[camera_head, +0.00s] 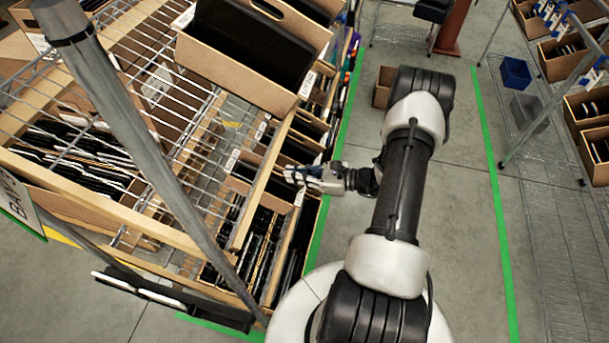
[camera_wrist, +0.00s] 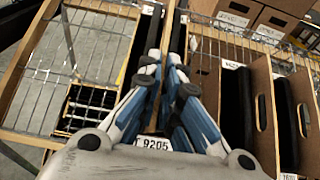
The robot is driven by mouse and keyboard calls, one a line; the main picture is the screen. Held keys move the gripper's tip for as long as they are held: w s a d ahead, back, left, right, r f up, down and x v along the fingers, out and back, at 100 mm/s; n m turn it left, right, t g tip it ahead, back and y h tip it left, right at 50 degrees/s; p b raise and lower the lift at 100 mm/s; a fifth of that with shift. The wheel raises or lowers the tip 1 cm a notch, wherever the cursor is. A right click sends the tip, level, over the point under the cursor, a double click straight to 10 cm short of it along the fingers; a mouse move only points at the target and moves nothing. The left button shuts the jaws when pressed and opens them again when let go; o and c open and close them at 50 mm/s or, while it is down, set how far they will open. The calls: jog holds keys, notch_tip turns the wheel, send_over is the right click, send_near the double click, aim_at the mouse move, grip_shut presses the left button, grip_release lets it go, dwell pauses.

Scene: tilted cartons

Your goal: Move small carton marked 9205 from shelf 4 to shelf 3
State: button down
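The wrist view shows a white label reading 9205 (camera_wrist: 155,145) low in the picture, between the bases of my gripper's fingers. The fingers largely hide the carton behind it. My gripper (camera_wrist: 165,68) has its blue-and-grey fingertips close together, with a thin brown strip between them; whether they press on a carton wall is unclear. In the head view my gripper (camera_head: 292,174) reaches left to the aisle edge of the rack, over the front of narrow cartons with dark contents. The shelf numbers cannot be read.
A large tilted carton (camera_head: 247,85) stands higher on the rack at the top. A slanted grey post (camera_head: 125,110) crosses the left. A neighbouring carton (camera_wrist: 262,115) stands right of my fingers. The floor aisle (camera_head: 470,215) between green lines has free room.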

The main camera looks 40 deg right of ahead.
aim_at(283, 180)
jog(key=shift+w+a+r, duration=0.1)
jog(key=shift+w+a, duration=0.45)
jog(key=shift+w, duration=0.15)
jog(key=shift+w+a+f+b, duration=0.2)
jog(key=shift+w+f+b, duration=0.1)
jog(key=shift+f+b, duration=0.25)
jog(key=shift+w+a+f+b, duration=0.3)
jog(key=shift+f+b, duration=0.2)
jog(key=shift+f, duration=0.2)
jog(key=shift+w+a+f+b, duration=0.15)
jog(key=shift+w+f+b, duration=0.15)
jog(key=shift+f+b, duration=0.25)
jog(key=shift+f, duration=0.2)
jog(key=c, duration=1.7)
grip_release()
jog(key=v, duration=1.2)
jog(key=shift+a, duration=0.1)
jog(key=shift+s, duration=0.1)
